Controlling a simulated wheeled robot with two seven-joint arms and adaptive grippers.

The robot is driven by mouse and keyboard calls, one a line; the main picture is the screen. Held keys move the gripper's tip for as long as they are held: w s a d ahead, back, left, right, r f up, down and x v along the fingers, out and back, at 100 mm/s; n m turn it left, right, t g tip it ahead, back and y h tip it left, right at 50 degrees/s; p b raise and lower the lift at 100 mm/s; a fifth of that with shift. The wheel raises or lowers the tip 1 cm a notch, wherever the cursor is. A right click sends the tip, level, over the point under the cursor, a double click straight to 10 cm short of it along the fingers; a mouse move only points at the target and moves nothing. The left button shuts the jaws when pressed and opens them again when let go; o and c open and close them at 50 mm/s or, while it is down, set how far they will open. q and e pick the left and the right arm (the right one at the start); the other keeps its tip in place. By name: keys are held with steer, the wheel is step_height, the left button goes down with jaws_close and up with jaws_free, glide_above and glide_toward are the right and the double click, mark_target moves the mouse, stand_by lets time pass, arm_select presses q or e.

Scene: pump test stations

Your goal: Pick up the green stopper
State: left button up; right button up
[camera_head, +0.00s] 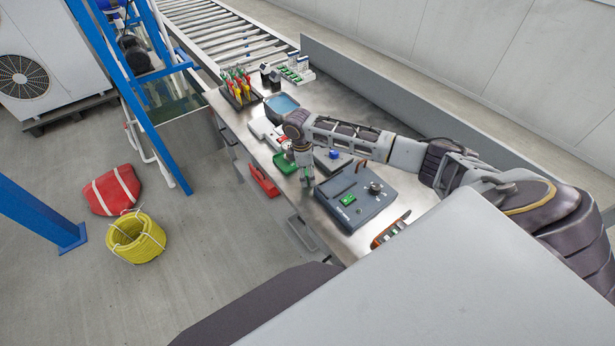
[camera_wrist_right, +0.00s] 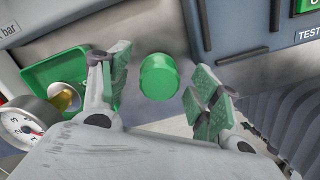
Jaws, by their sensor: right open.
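The green stopper (camera_wrist_right: 158,77) is a short green cylinder in the right wrist view. It lies between the two fingers of my right gripper (camera_wrist_right: 158,88), with a gap on each side. The gripper is open, with green pads on its fingers, and does not hold the stopper. In the head view my right gripper (camera_head: 306,174) points down near the front edge of the metal table (camera_head: 333,228). I cannot make out the stopper there. My left gripper is out of view.
In the head view, a dark test unit (camera_head: 356,203) stands right of the gripper, a red holder (camera_head: 263,182) at the table front, and a tool rack (camera_head: 238,92) farther back.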

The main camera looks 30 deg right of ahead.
stand_by(0.4)
steer(key=c, duration=1.1)
steer(key=shift+r, duration=0.15)
steer(key=shift+r+b, duration=0.3)
steer(key=shift+r, duration=4.55)
